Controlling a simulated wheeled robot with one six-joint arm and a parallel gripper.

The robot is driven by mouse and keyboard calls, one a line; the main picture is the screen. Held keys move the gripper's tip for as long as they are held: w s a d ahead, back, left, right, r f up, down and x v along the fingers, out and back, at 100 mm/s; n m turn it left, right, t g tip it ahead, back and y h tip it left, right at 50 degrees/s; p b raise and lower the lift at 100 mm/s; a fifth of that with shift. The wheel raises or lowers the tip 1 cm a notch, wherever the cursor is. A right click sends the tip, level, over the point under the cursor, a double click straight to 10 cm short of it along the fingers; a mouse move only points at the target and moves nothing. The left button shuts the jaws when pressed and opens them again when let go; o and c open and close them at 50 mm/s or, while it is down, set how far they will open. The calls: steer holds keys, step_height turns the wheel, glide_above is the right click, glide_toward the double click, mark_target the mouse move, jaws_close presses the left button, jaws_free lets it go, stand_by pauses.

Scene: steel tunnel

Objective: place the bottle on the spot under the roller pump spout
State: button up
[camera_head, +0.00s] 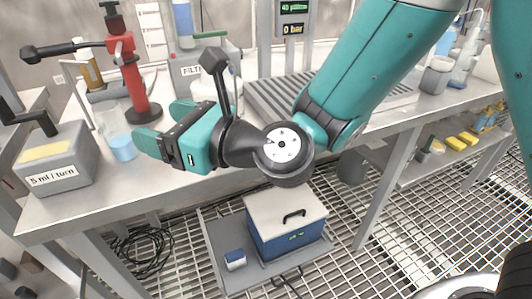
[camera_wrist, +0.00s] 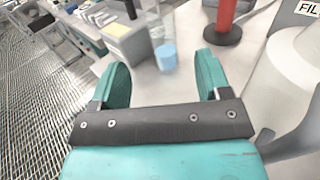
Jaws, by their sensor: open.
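A grey box with a crank and a "5 ml / turn" label (camera_head: 58,165), seemingly the roller pump, stands at the left of the bench; it also shows in the wrist view (camera_wrist: 125,40). Right of it is a clear vessel with a blue lower part (camera_head: 122,148); it shows between my fingers in the wrist view (camera_wrist: 166,57). I cannot tell whether this is the bottle. A white container (camera_head: 205,88) stands behind my gripper and fills the right of the wrist view (camera_wrist: 285,85). My gripper (camera_head: 163,122) is open and empty, pointing left above the bench. No marked spot is clear.
A red lever pump (camera_head: 133,80) stands behind the blue vessel. A grey box labelled "FILTER" (camera_head: 188,72) is at the back. A ribbed tray (camera_head: 270,105) lies right of my gripper. A blue-and-white cooler (camera_head: 287,222) sits below the bench. The bench's front edge (camera_head: 110,205) is clear.

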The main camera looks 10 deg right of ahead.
steer(key=shift+s+r+n+g, duration=0.15)
steer(key=shift+n+g, duration=0.15)
steer(key=shift+n, duration=0.3)
steer(key=s+d+f+n+g+h, duration=0.1)
steer(key=s+d+n+g+h, duration=0.3)
steer(key=s+d+n, duration=0.3)
steer(key=s+d+f+n+g+h, duration=0.1)
steer(key=s+d+n+g+h, duration=0.4)
steer(key=d+n, duration=1)
steer(key=s+n+h, duration=0.1)
steer(key=n+h, duration=0.1)
steer(key=n, duration=0.6)
steer(key=shift+s+d+f, duration=0.15)
steer(key=shift+s+f, duration=0.25)
